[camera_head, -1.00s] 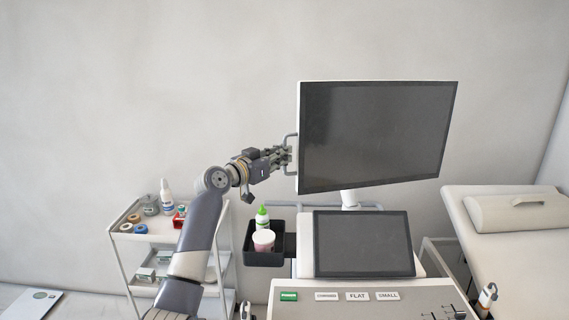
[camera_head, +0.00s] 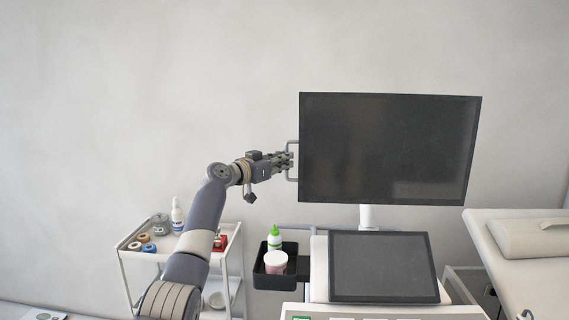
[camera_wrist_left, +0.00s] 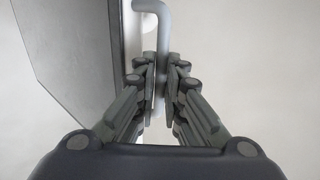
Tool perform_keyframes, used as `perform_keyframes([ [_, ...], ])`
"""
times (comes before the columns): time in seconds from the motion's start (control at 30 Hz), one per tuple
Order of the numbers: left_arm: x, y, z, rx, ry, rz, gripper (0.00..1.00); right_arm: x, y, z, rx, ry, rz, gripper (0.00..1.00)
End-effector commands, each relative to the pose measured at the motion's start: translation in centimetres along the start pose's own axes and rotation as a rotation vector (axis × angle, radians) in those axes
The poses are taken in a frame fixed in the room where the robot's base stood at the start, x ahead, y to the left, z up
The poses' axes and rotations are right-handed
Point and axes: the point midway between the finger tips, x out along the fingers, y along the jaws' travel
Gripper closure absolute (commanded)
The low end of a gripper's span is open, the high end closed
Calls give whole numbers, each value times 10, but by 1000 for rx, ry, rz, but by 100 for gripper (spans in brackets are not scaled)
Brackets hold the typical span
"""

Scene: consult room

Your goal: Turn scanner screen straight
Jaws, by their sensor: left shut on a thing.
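The scanner screen (camera_head: 388,148) is a large dark monitor on a white post, above the scanner console. In the head view it faces me nearly squarely, its top edge close to level. A grey bar handle (camera_head: 291,176) sticks out from its left edge. My left gripper (camera_head: 288,160) is shut on this handle. The left wrist view shows the fingers (camera_wrist_left: 161,85) on both sides of the grey handle bar (camera_wrist_left: 165,40), with the screen's edge (camera_wrist_left: 75,60) at left. My right gripper is not in view.
A smaller tilted touch panel (camera_head: 382,266) sits below the screen. A black bin (camera_head: 262,282) with a green-capped bottle (camera_head: 274,240) and a pink cup (camera_head: 276,262) is left of it. A white trolley (camera_head: 130,250) stands at left, an exam couch (camera_head: 495,240) at right.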

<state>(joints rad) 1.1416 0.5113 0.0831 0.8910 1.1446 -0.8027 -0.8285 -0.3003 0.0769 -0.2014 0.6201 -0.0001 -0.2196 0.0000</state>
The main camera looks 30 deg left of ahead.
Motion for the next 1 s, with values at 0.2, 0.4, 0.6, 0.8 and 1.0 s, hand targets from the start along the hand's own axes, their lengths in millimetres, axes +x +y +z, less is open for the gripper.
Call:
perform_keyframes([
  [0.2, -1, -2, -1, 0, 1, -4, 70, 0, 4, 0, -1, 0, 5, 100],
  [0.4, -1, -1, 0, 0, 0, -2, 70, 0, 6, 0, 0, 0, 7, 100],
  [0.6, -8, -2, 1, 0, -1, -2, 70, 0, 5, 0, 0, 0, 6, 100],
  [0.8, -33, -2, 1, 4, -1, -4, 70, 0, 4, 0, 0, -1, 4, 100],
  [1.0, -68, -3, 2, 3, -2, -4, 70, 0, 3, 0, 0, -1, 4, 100],
])
